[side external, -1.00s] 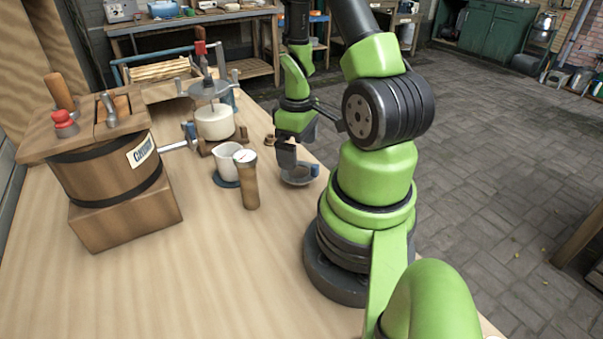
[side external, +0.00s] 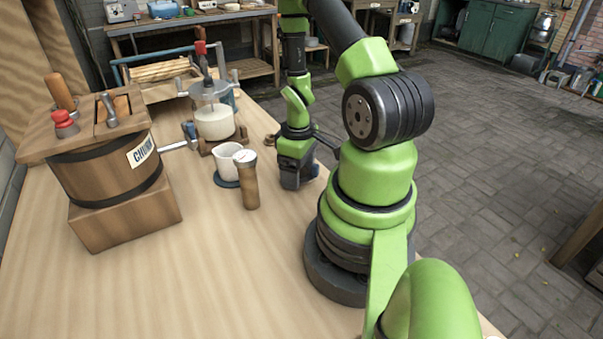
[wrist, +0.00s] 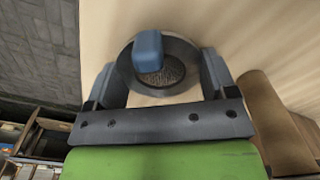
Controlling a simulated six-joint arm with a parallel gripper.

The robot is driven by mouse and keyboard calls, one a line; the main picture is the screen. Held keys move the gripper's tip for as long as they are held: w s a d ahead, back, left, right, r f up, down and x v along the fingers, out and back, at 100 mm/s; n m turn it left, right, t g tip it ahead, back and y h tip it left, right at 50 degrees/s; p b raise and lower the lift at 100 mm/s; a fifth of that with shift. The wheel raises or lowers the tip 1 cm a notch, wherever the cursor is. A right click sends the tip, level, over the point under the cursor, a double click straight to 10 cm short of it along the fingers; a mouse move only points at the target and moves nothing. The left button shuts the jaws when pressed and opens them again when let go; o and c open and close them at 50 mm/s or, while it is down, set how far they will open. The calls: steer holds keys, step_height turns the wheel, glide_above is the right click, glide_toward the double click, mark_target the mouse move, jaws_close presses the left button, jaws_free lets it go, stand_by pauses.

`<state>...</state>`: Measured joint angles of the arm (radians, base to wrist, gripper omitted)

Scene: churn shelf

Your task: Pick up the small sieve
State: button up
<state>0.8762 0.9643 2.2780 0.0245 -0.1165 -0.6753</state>
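The small sieve shows in the wrist view as a round grey rim with dark mesh (wrist: 172,72) and a blue handle (wrist: 148,50) pointing up in the picture. My gripper (wrist: 165,75) is open, with one finger on each side of the sieve's rim. I cannot tell whether the fingers touch the rim. In the side view my gripper (side external: 293,178) is low over the table at the sieve's place and hides most of it.
A brown-bodied shaker (side external: 248,182) and a white jug (side external: 228,162) on a dark coaster stand left of my gripper. A glass churn (side external: 213,122) stands behind them, and a wooden churn (side external: 108,180) at far left. The front tabletop (side external: 200,285) is clear.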

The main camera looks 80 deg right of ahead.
steer(key=shift+c, duration=0.3)
steer(key=shift+r, duration=0.1)
step_height(320, 180, up, 9)
steer(key=n, duration=0.5)
glide_toward(228, 144)
steer(key=s+a, duration=0.1)
steer(key=a, duration=0.2)
steer(key=shift+s+d+f, duration=0.1)
steer(key=shift+d+f, duration=0.05)
steer(key=shift+f, duration=1.15)
steer(key=shift+s+d+f, duration=0.1)
steer(key=shift+f, duration=1.15)
steer(key=shift+f, duration=1.65)
